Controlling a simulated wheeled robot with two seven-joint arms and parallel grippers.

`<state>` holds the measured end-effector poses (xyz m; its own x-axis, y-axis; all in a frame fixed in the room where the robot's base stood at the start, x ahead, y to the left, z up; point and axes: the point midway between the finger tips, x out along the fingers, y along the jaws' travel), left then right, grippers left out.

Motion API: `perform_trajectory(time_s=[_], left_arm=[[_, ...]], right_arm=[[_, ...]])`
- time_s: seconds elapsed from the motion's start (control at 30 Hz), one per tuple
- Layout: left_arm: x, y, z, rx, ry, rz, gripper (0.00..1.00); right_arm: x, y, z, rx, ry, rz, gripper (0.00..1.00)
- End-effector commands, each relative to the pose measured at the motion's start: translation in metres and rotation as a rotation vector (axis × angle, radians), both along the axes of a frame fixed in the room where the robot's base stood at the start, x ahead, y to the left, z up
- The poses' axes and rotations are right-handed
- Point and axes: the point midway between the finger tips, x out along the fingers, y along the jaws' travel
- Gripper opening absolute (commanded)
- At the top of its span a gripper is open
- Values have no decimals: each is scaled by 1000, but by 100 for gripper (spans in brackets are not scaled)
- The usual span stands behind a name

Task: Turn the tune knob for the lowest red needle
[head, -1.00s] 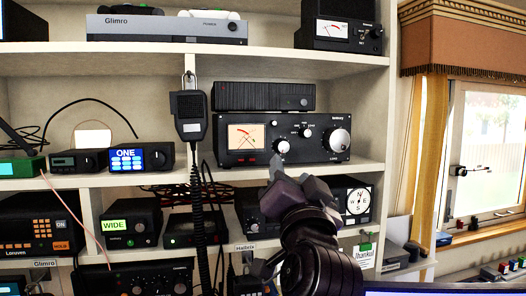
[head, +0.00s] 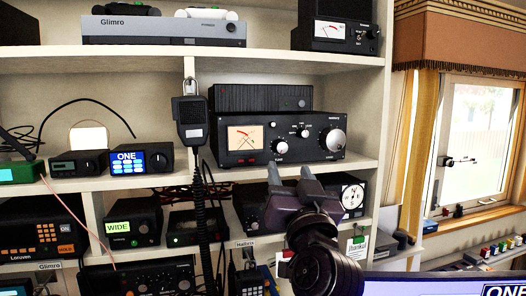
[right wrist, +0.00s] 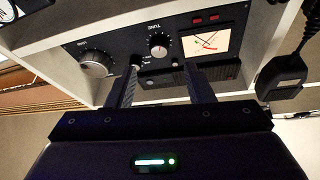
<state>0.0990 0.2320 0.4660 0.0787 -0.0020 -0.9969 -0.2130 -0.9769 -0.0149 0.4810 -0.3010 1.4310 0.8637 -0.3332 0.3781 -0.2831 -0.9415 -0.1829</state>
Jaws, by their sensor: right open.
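The black tuner box (head: 320,120) stands on the middle shelf. Its lit cream meter (head: 244,138) shows thin crossing needles, at least one red. The tune knob (head: 279,146), black with a pale face, is just right of the meter; it also shows, labelled TUNE, in the right wrist view (right wrist: 158,45), where the scene appears upside down. My right gripper (head: 290,172) is open and empty, below and in front of the tuner, fingers pointing up towards it. In the right wrist view its fingers (right wrist: 165,75) lie either side of the knob's line, apart from it. My left gripper is not in view.
A large silver knob (head: 333,139) is at the tuner's right. A microphone (head: 190,120) with a coiled cord hangs left of the tuner. A clock-like dial (head: 352,196) sits on the shelf below, behind my gripper. A window (head: 478,140) is at right.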

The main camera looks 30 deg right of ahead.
Motion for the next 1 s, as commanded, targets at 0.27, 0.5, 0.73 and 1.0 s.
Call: perform_trajectory(time_s=[0.27,0.5,0.73,1.0], left_arm=[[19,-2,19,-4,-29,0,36],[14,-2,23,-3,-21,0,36],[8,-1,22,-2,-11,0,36],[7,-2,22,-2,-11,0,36]], right_arm=[[39,-15,19,1,2,0,48],[56,-21,25,4,0,3,48],[57,-22,24,4,0,3,48],[57,-21,24,4,0,3,16]])
